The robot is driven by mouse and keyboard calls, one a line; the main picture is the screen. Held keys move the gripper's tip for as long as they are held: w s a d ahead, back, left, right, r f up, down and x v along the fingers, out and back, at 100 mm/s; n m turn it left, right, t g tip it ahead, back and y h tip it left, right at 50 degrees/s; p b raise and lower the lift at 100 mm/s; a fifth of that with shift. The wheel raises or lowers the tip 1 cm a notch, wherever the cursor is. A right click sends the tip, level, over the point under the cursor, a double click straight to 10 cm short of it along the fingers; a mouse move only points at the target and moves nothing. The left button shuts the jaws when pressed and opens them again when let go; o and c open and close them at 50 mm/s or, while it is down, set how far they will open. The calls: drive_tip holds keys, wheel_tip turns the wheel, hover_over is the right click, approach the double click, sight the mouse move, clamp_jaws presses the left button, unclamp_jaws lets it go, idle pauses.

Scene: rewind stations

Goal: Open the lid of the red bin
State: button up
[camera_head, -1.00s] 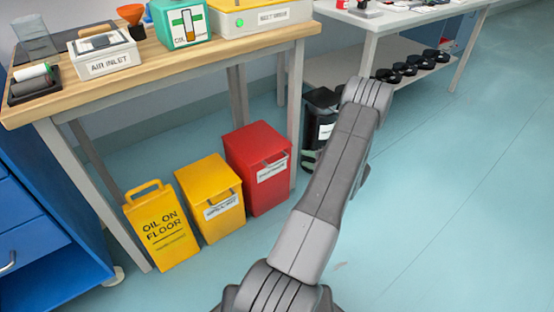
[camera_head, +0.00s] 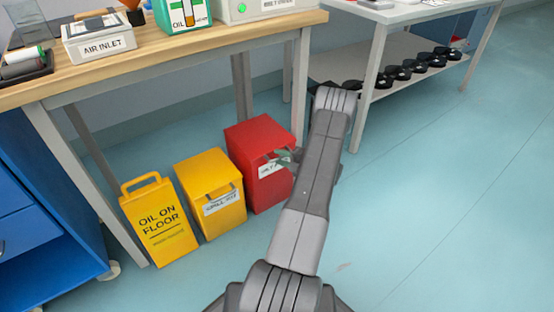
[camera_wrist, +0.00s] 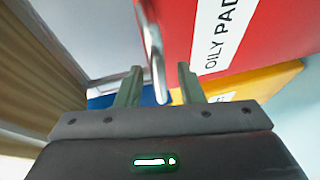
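The red bin (camera_head: 262,136) stands upright on the floor under the wooden bench, and its lid looks closed. In the wrist view, its red face (camera_wrist: 285,35) fills the upper right with a white label reading "OILY PAD", cut off. A pale metal handle (camera_wrist: 156,62) sticks out from the bin. My gripper (camera_wrist: 159,75) is open, with one finger on each side of the handle's end; I cannot tell whether they touch. In the head view, my gripper (camera_head: 284,158) is at the bin's front right, partly hidden by my arm.
A yellow bin (camera_head: 207,180) stands just left of the red one, then a yellow "OIL ON FLOOR" sign (camera_head: 159,235). A bench leg (camera_head: 301,85) rises close behind the red bin. The floor (camera_head: 440,190) to the right is clear.

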drive_tip(key=shift+x, duration=1.15)
